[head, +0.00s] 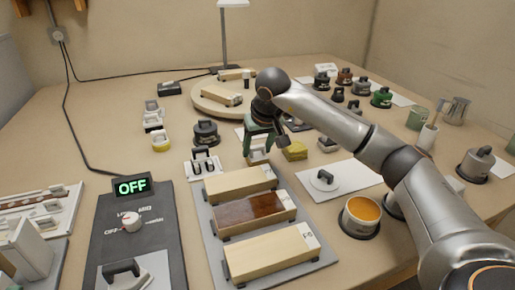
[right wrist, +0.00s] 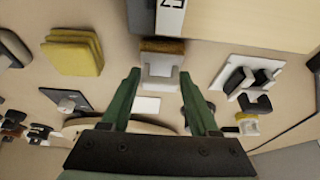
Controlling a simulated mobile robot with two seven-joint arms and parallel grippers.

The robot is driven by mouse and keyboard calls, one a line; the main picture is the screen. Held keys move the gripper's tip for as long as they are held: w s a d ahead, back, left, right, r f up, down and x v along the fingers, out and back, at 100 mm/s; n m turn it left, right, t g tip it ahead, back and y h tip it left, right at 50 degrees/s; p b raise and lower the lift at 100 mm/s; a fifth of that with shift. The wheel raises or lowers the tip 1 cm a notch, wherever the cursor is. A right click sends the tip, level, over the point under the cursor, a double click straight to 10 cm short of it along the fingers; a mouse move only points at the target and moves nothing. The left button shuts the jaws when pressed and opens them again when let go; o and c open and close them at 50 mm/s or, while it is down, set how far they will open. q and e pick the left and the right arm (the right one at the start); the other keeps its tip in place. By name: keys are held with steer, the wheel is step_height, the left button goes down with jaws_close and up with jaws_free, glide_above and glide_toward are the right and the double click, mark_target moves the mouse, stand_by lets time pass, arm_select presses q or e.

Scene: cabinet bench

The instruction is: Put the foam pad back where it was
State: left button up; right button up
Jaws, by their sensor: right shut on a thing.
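My right gripper (head: 259,147) has green fingers and reaches in over the middle of the bench, behind the row of wooden blocks. It is shut on a small pale block with a brown face, which looks like the foam pad (head: 258,158). In the right wrist view the pad (right wrist: 160,65) sits between the fingertips (right wrist: 160,88), its brown face away from the palm. It is close to the nearest wooden block; whether it touches the bench I cannot tell. My left gripper is not in view.
A yellow stack (head: 295,151) stands just right of the pad. A white holder with dark clips (head: 203,165) is to its left. A grey tray (head: 213,244) carries wooden blocks (head: 254,215) in front. An orange-filled tub (head: 361,214) stands at right.

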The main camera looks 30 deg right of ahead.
steer(key=shift+f, duration=0.1)
steer(key=o, duration=1.2)
steer(key=shift+f, duration=0.1)
steer(key=shift+r, duration=0.35)
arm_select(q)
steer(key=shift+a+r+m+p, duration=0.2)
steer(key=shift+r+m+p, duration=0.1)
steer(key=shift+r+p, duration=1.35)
arm_select(e)
steer(key=shift+v, duration=5.85)
